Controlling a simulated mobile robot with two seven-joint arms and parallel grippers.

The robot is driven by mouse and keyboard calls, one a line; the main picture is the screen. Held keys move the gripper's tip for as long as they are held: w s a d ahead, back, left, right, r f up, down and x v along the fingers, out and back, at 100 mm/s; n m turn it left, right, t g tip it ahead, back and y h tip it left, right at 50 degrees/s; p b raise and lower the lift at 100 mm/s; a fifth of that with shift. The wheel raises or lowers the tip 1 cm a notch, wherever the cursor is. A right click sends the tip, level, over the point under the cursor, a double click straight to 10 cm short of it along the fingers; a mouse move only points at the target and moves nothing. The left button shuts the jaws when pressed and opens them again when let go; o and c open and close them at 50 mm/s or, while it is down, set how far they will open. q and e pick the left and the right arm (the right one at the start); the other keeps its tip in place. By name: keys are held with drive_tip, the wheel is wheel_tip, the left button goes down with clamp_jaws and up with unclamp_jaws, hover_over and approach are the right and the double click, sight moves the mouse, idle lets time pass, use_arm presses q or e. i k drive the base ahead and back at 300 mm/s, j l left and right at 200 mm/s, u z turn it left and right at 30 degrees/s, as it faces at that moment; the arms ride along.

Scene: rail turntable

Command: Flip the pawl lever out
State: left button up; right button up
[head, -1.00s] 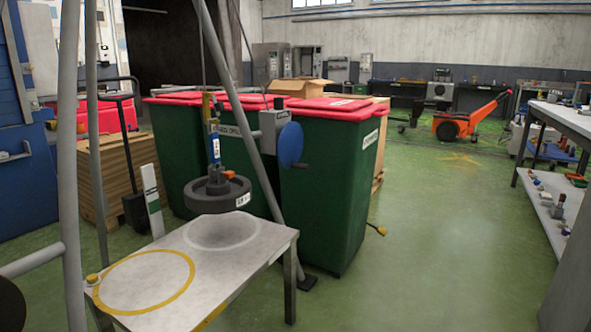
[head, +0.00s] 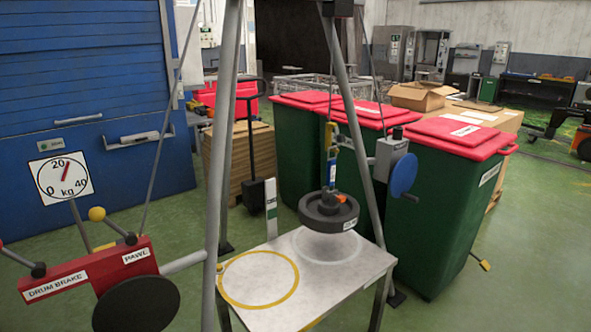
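Neither of my grippers is in view.
A dark round disc (head: 136,305) sits in front of the box. Grey frame legs (head: 222,160) rise beside it. A dark weight (head: 328,211) hangs from a cable above a table (head: 325,283). A kg dial (head: 63,180) stands behind the box. Green bins (head: 447,226) stand at right.

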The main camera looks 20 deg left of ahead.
sight(97, 214)
drive_tip(key=u, duration=1.8)
